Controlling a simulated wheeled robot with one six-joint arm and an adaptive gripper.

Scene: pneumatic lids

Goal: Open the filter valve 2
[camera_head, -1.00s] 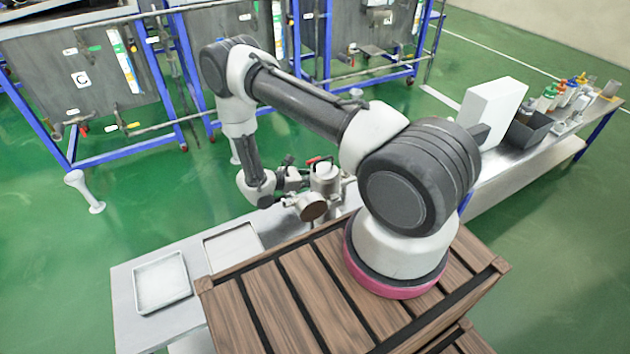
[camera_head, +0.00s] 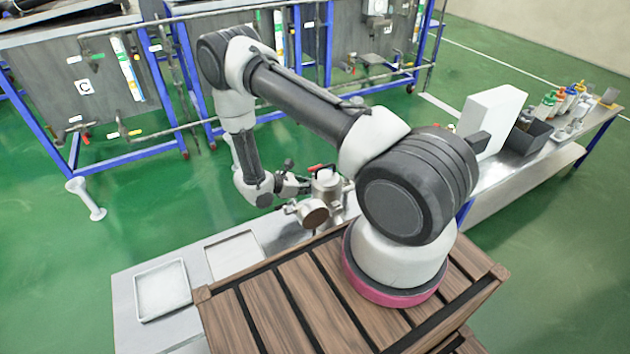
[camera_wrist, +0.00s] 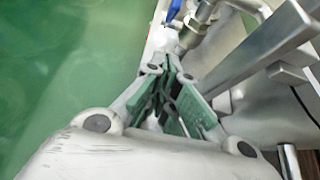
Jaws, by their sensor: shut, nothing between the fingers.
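A metal filter housing (camera_head: 326,187) stands on the bench just behind my wooden base, with a red handle (camera_head: 321,168) on its top and a round flanged port (camera_head: 314,212) facing me. My gripper (camera_head: 303,188) is close at its left side; contact is unclear in the head view. In the wrist view, my gripper (camera_wrist: 172,66) has its green-padded fingers together and nothing between them. A blue handle (camera_wrist: 173,10) on metal pipework (camera_wrist: 203,22) lies just beyond the fingertips. I cannot tell which valve is number 2.
A metal bar (camera_wrist: 262,57) runs close to the gripper's right. Shallow trays (camera_head: 162,289) lie on the bench left of the housing. A white box (camera_head: 491,120), a dark bin (camera_head: 528,136) and several bottles (camera_head: 562,98) stand at right. Green floor (camera_head: 170,215) is open at left.

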